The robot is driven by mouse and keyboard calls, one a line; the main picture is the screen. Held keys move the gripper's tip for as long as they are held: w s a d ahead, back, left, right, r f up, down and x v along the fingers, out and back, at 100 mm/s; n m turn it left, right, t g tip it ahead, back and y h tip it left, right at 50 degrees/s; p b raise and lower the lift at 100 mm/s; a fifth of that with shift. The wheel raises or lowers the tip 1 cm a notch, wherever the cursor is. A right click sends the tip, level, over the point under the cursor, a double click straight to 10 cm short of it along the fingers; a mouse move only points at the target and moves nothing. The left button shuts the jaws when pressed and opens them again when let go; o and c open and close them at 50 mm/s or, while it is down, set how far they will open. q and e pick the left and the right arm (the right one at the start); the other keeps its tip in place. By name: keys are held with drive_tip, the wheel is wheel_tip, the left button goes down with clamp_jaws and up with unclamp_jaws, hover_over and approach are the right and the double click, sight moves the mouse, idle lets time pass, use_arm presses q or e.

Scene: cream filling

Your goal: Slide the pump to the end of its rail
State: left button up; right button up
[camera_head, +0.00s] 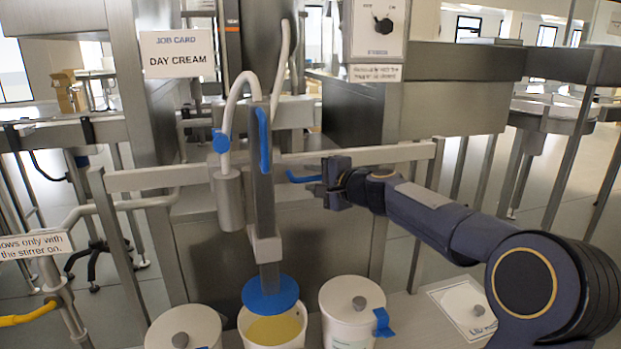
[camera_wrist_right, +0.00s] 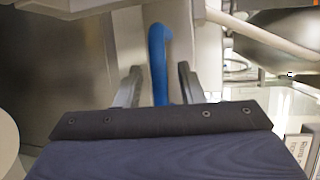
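The pump (camera_head: 264,195) is a tall grey column with a vertical blue handle (camera_head: 264,140) and a blue disc (camera_head: 270,294) at its foot. It stands at the horizontal rail (camera_head: 370,155), roughly mid-length, above an open tub of cream (camera_head: 272,330). My right gripper (camera_head: 322,185) is right of the column, in front of the rail. A bent blue bar (camera_head: 302,179) reaches left from it. In the wrist view, a blue bar (camera_wrist_right: 158,60) lies between the parted fingers, with gaps at both sides. What it attaches to is unclear. My left gripper is out of view.
Lidded tubs stand left (camera_head: 184,330) and right (camera_head: 352,312) of the open one; the right one has a blue tab. A flat label sheet (camera_head: 465,308) lies further right. A cream hose (camera_head: 240,90) loops above the pump. A switch panel (camera_head: 380,30) hangs behind.

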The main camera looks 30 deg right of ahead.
drive_tip(key=shift+w+a+f, duration=0.1)
drive_tip(key=shift+w+a, duration=0.1)
drive_tip(key=shift+w, duration=0.5)
clamp_jaws()
